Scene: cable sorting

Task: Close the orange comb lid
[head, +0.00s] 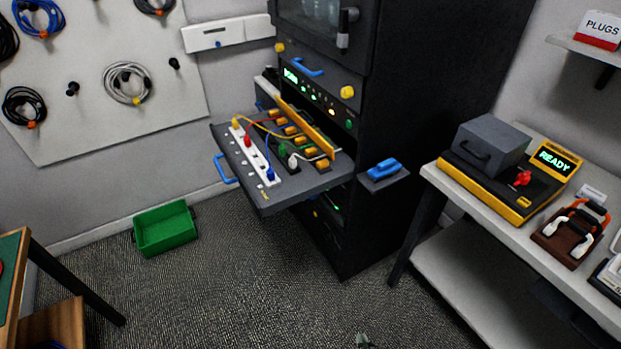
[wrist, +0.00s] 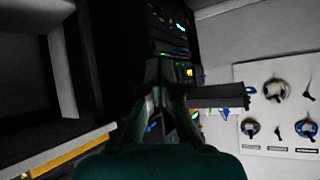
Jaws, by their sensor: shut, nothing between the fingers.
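The orange comb lid (head: 305,128) is a long bar along the rack side of the pulled-out grey tray (head: 262,200). It looks raised above the row of small orange comb blocks (head: 308,150), with cables running beside it. My gripper (wrist: 165,72) shows in the wrist view, pointing toward the dark rack, its fingers shut and empty. It is apart from the lid. The tray (wrist: 222,96) appears edge-on to the right of the fingers there. The lid cannot be made out clearly in that dark view.
A white power strip (head: 252,150) with coloured plugs lies on the tray, which has a blue handle (head: 225,168). The black rack (head: 425,100) stands behind, with a small side shelf holding a blue object (head: 383,169). A green bin (head: 165,229) and a workbench (head: 460,200) flank open floor.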

